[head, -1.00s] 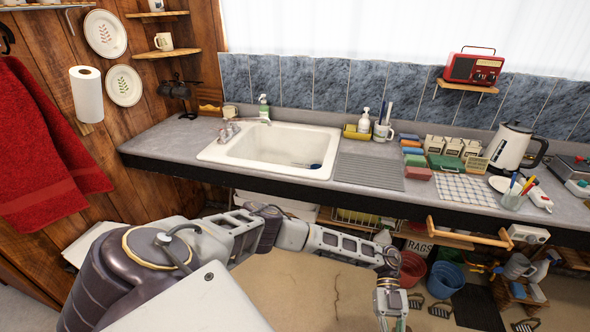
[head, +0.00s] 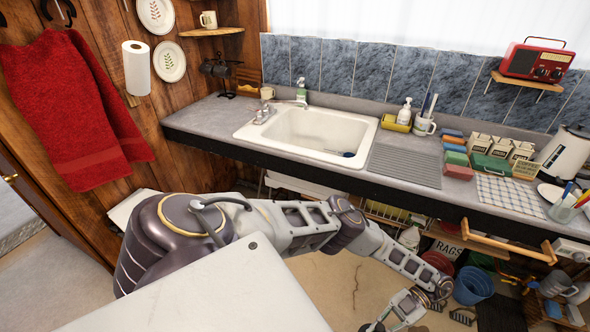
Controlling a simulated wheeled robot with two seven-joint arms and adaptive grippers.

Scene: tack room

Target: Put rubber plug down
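I cannot make out the rubber plug in this view. The white sink (head: 262,133) is set into the grey counter, with a small dark blue item (head: 349,154) in its basin at the right; I cannot tell what that item is. My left arm reaches across the lower middle, and my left gripper (head: 392,315) hangs low in front of the counter, apart from the sink. Its fingertips are small and near the bottom edge, so its opening and anything in it are unclear. My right gripper is out of view.
The grey counter (head: 205,115) has free room left of the sink. A ribbed drain mat (head: 405,165) lies right of it. Coloured boxes, a checked cloth (head: 508,194) and a white kettle (head: 566,155) stand farther right. A blue bucket (head: 473,285) is on the floor below.

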